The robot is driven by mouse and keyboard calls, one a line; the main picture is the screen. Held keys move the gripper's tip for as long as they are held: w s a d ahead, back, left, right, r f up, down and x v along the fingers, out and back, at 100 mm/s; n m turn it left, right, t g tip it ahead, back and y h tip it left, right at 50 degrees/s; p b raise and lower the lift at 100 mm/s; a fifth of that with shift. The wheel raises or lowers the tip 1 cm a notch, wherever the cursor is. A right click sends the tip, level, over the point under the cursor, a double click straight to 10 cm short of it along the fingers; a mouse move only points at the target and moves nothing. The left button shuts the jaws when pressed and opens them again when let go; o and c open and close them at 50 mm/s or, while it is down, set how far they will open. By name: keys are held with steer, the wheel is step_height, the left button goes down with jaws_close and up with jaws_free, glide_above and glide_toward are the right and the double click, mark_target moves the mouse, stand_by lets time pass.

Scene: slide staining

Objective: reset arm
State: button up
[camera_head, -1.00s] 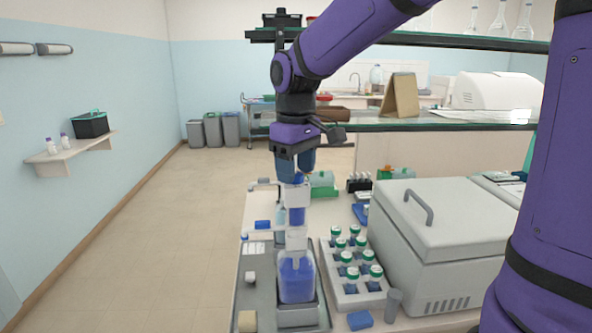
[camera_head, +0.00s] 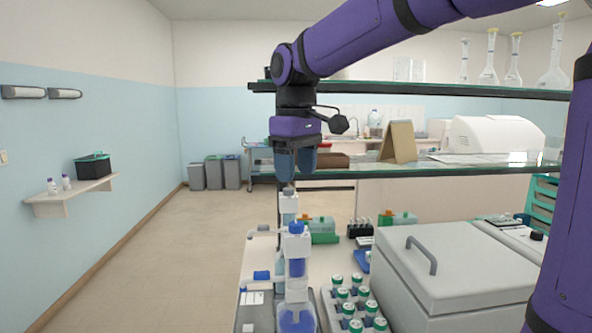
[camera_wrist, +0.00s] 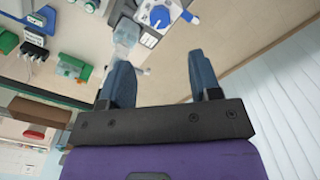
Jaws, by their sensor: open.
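My gripper (camera_head: 296,163) hangs from my purple arm, pointing down above the bench. Its blue fingers are apart with nothing between them; the wrist view also shows the two spread fingers (camera_wrist: 160,78). A bottle with a blue cap and blue liquid (camera_head: 296,262) stands on the bench below and is apart from the gripper. A clear bottle with a pale label (camera_head: 289,207) stands behind it, just under the fingertips in the picture.
A white rack of green-capped bottles (camera_head: 352,302) and a large grey lidded box (camera_head: 450,268) stand to the right. A glass-edged shelf (camera_head: 430,171) runs behind the gripper, with another shelf (camera_head: 440,92) above. Open floor lies to the left.

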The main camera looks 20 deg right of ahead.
steer(key=s+d+f+m+t, duration=0.2)
steer(key=s+d+f+m, duration=0.1)
steer(key=s, duration=0.7)
steer(key=s+d+f+m+t, duration=0.2)
steer(key=s+d+f+t, duration=0.1)
steer(key=s, duration=0.8)
steer(key=shift+d+f+m, duration=0.4)
steer(key=shift+d+f, duration=0.05)
steer(key=shift+f, duration=0.25)
